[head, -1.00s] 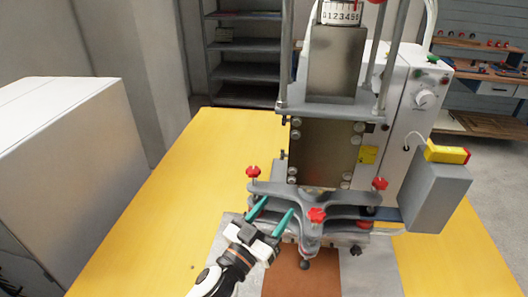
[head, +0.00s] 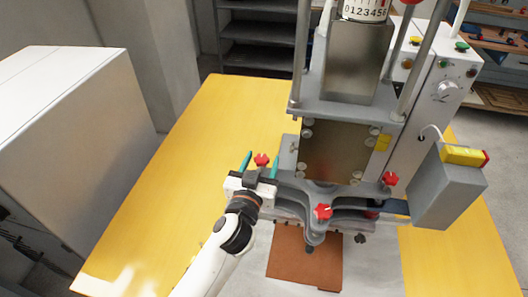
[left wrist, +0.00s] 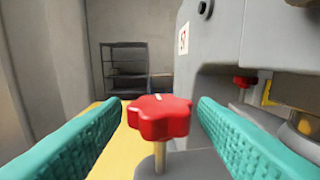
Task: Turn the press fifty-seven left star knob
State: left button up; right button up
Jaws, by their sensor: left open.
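The press (head: 340,150) stands on the yellow table with several red star knobs on its lower grey frame. The left star knob (head: 261,160) is at the frame's left end. In the left wrist view the red knob (left wrist: 160,117) sits upright on a brass-coloured stem, with a pale mark on its top. My left gripper (head: 260,163) is open, its teal fingers on either side of the knob, with visible gaps to it. The front knob (head: 323,211) and the right knob (head: 390,179) stand apart from the gripper. My right gripper is not in view.
A grey box with a yellow and red top (head: 447,190) sticks out at the press's right. A brown plate (head: 300,262) lies in front. The yellow table (head: 200,150) is clear to the left. A white cabinet (head: 70,140) stands farther left.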

pick_arm(q)
jog(key=shift+x, duration=1.2)
jog(key=c, duration=1)
jog(key=shift+o, duration=0.2)
jog(key=shift+s+d+r+m+h+p, duration=0.1)
jog(key=shift+r+m+h+p, duration=0.1)
jog(key=shift+m+h+p, duration=0.35)
jog(key=shift+f+m+g+h+p, duration=0.1)
jog(key=shift+m+g+h+p, duration=0.15)
jog(key=shift+g+h+p, duration=0.25)
jog(key=shift+f, duration=0.1)
jog(key=o, duration=1)
jog(key=shift+c, duration=0.2)
